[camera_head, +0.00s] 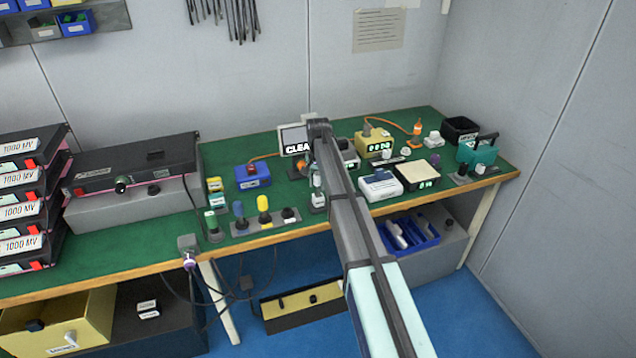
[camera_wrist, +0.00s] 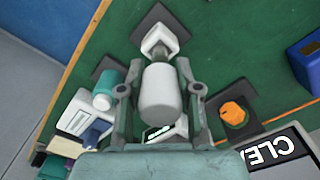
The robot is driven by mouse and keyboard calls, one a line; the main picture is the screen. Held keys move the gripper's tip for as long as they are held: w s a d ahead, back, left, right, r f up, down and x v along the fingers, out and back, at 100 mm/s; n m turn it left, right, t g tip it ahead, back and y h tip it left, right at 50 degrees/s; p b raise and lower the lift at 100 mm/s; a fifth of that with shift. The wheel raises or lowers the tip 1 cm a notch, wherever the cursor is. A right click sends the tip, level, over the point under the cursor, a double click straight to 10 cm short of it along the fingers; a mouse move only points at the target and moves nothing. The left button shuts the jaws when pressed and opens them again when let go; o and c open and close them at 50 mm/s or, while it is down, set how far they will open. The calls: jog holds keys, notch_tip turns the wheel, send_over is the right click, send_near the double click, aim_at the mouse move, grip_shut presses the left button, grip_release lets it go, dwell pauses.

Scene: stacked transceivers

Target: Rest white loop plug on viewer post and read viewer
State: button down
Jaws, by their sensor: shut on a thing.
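In the wrist view my gripper (camera_wrist: 160,88) is shut on the white loop plug (camera_wrist: 160,105), a rounded white body between the two fingers. Beyond it a grey-green neck meets a white diamond-shaped piece over a dark square base (camera_wrist: 152,20); I cannot tell whether the plug touches it. The viewer's screen (camera_head: 295,139) reads "CLEA", with the rest hidden behind my arm; it also shows, cut off, in the wrist view (camera_wrist: 276,152). An orange-topped piece (camera_wrist: 233,114) sits on a dark base right of the gripper.
A blue box (camera_head: 253,176) stands left of the viewer. A rack with several coloured plugs (camera_head: 264,221) lies near the front edge. Right of my arm are white boxes (camera_head: 380,186), a yellow meter (camera_head: 373,143) and a teal carrier (camera_head: 478,151). Green bench is clear between some items.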

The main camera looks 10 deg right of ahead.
aim_at(318, 173)
jog(key=shift+r+p, duration=1.65)
jog(key=shift+r, duration=1.9)
jog(key=shift+s+n, duration=0.15)
jog(key=shift+n, duration=0.35)
jog(key=s+f+n+b, duration=0.1)
jog(key=s+n+b, duration=0.2)
jog(key=s, duration=2.7)
jog(key=n, duration=0.3)
jog(key=shift+f+b, duration=0.35)
